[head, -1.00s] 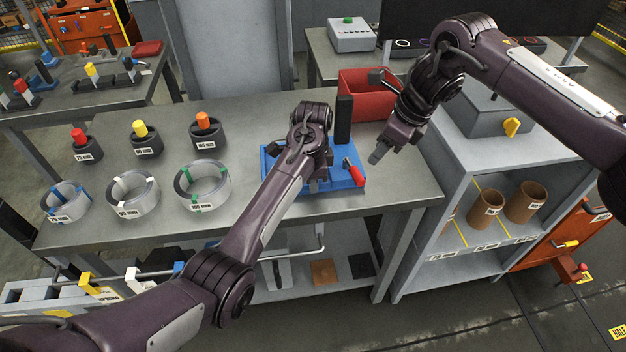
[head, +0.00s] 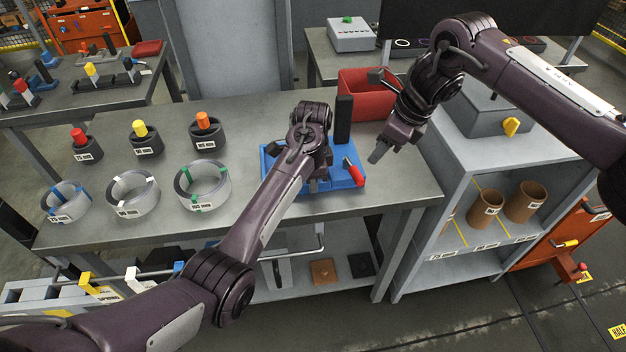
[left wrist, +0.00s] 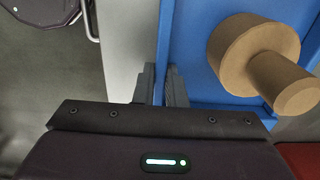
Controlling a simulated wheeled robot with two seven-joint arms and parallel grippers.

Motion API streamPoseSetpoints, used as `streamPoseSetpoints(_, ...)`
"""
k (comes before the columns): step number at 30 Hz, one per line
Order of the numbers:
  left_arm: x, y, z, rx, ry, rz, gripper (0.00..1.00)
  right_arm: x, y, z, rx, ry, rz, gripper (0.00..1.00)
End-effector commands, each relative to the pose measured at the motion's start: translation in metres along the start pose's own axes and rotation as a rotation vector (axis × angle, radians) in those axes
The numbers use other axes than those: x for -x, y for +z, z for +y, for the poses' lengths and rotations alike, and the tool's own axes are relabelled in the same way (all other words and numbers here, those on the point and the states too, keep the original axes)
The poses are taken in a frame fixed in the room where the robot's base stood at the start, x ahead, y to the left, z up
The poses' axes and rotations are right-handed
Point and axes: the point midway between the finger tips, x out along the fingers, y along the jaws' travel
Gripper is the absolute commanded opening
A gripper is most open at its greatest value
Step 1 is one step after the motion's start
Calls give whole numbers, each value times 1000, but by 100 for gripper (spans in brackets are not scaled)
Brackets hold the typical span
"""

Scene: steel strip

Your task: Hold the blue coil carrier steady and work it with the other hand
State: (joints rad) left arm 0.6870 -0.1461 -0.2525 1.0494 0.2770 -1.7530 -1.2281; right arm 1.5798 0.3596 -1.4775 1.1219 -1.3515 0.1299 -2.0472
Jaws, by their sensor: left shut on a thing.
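The blue coil carrier (head: 348,182) sits near the right end of the grey table. It has a black upright post (head: 343,120) and a red-handled lever (head: 354,172). My left gripper (head: 318,184) is over its front and hides part of it. In the left wrist view, my left gripper (left wrist: 162,88) is shut on a blue edge of the carrier (left wrist: 190,40), one finger on each side. That view also shows a tan stepped cylinder (left wrist: 255,55) over the blue surface. My right gripper (head: 380,152) hangs right of the carrier, apart from it; its finger gap cannot be made out.
A red bin (head: 365,95) stands behind the carrier. Several steel strip rings, one green-marked (head: 203,186), and dark holders with coloured knobs (head: 206,130) stand on the table's left. A grey shelf unit (head: 470,150) with brown tubes (head: 486,208) stands on the right.

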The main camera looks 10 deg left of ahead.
Motion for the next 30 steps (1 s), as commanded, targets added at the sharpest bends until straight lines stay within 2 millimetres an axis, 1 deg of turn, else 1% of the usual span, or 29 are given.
streamPoseSetpoints(1,-1,0,1,0,2,0,0,0,1,0,0,-1,-3,28)
streamPoseSetpoints(2,-1,0,1,0,2,0,0,1,2,-1,0,-5,-8,25)
streamPoseSetpoints(4,-1,0,1,0,2,0,0,6,13,-4,1,-25,-43,15)
streamPoseSetpoints(5,-1,0,1,0,2,-1,0,11,20,-6,1,-38,-68,12)
streamPoseSetpoints(7,-1,0,1,0,2,-1,0,25,43,-13,1,-82,-148,2)
streamPoseSetpoints(8,-1,0,1,0,3,-1,0,33,56,-16,-2,-104,-193,0)
streamPoseSetpoints(9,-1,0,1,0,3,-1,0,46,73,-21,-8,-136,-261,0)
streamPoseSetpoints(12,-2,0,1,0,3,-1,0,79,118,-29,-58,-196,-470,0)
streamPoseSetpoints(13,-2,0,1,0,3,-1,0,86,128,-30,-87,-201,-538,0)
streamPoseSetpoints(15,-2,0,1,0,3,-1,0,90,140,-28,-163,-179,-663,0)
streamPoseSetpoints(19,-2,0,1,0,3,-1,0,84,144,-24,-309,-107,-829,0)
streamPoseSetpoints(23,-2,0,1,1,4,-2,0,76,134,-22,-476,-27,-979,0)
streamPoseSetpoints(26,-2,0,1,1,4,-2,0,68,119,-23,-608,33,-1076,0)
streamPoseSetpoints(29,-2,0,1,1,4,-2,0,52,98,-19,-737,97,-1144,0)
streamPoseSetpoints(30,-2,0,1,1,4,-2,0,43,89,-16,-787,124,-1164,0)
